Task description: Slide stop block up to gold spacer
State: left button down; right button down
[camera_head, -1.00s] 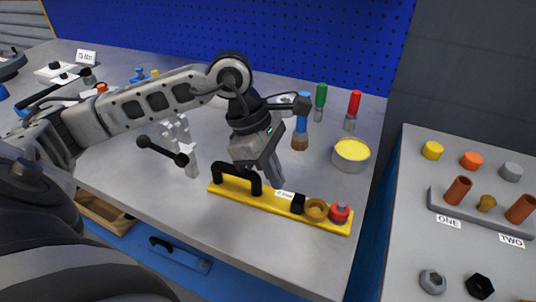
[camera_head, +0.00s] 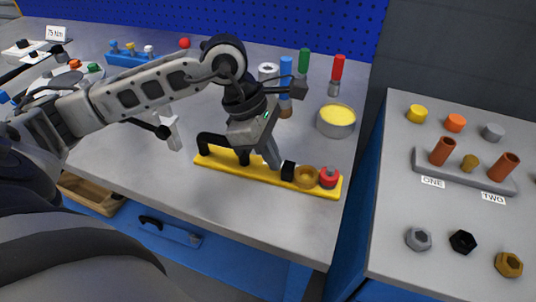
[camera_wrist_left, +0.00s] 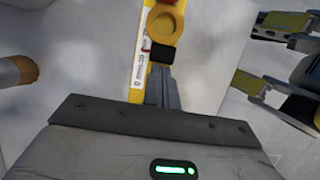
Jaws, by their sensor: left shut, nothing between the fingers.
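The black stop block (camera_head: 288,171) sits on the yellow base (camera_head: 225,166), left of the gold spacer (camera_head: 306,177). In the wrist view the block (camera_wrist_left: 159,52) lies right against or very near the spacer (camera_wrist_left: 165,25); I cannot tell if they touch. In the wrist view the fingers (camera_wrist_left: 160,86) end close to the block; contact is unclear.
A black handle (camera_head: 212,143) rises from the base's left end. Behind stand a yellow-filled tin (camera_head: 336,120) and blue (camera_head: 286,75), green (camera_head: 304,62) and red (camera_head: 339,68) handled tools. The bench front is clear. A second table (camera_head: 395,205) stands at right.

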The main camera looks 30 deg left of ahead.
aim_at(253, 169)
pick_arm(q)
jog(key=shift+a+r, duration=0.15)
jog(key=shift+r, duration=0.2)
jog(key=p+v, duration=0.4)
jog(key=v, duration=0.5)
jog(key=shift+p, duration=0.4)
pick_arm(e)
jog(key=shift+s+d+r+n+g, duration=0.2)
jog(key=shift+s+r+n+g, duration=0.2)
jog(key=shift+r, duration=0.3)
pick_arm(q)
jog(key=shift+s+r, duration=0.1)
pick_arm(e)
jog(key=shift+f, duration=0.1)
pick_arm(q)
jog(key=shift+s, duration=0.1)
